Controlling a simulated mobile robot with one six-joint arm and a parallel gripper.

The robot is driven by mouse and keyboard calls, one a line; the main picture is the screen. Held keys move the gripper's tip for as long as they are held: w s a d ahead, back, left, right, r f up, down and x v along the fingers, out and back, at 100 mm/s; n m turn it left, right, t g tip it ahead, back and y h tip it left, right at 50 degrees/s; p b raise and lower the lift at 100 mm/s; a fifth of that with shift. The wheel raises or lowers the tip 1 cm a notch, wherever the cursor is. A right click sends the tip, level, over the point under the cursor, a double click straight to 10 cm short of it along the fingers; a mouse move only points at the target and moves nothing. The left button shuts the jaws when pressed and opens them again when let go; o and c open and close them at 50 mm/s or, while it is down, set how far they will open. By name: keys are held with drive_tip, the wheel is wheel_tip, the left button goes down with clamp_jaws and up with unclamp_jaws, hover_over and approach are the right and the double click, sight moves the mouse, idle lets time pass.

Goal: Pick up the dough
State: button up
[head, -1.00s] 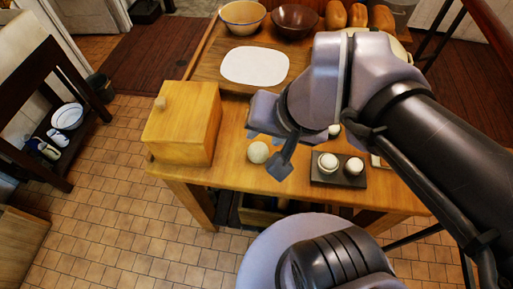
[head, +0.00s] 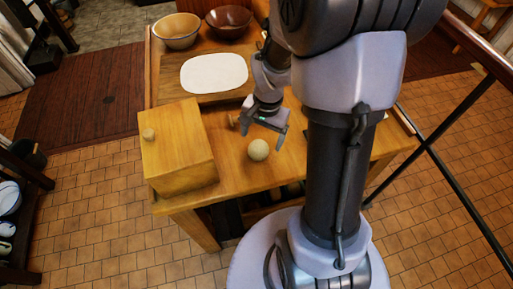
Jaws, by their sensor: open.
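The dough (head: 258,150) is a small pale ball on the wooden table (head: 232,178), to the right of a wooden box. My gripper (head: 263,138) is just above and behind the dough in the picture, with its fingers apart and nothing seen between them. The fingertips look close to the dough, but I cannot tell whether they touch it.
The wooden box (head: 178,150) with a knob stands left of the dough. Behind are a flat white oval (head: 214,73) on a board, a cream bowl (head: 177,31) and a brown bowl (head: 229,20). My arm hides the table's right part.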

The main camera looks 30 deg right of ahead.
sight(258, 145)
drive_tip(key=f+b, duration=0.1)
drive_tip(key=f, duration=0.1)
drive_tip(key=a+f+b, duration=0.1)
drive_tip(key=f, duration=0.2)
drive_tip(key=shift+w+f+b, duration=0.1)
drive_tip(key=shift+f+b, duration=0.1)
drive_tip(key=shift+b, duration=0.2)
drive_tip(key=shift+r, duration=0.15)
drive_tip(key=c, duration=1.7)
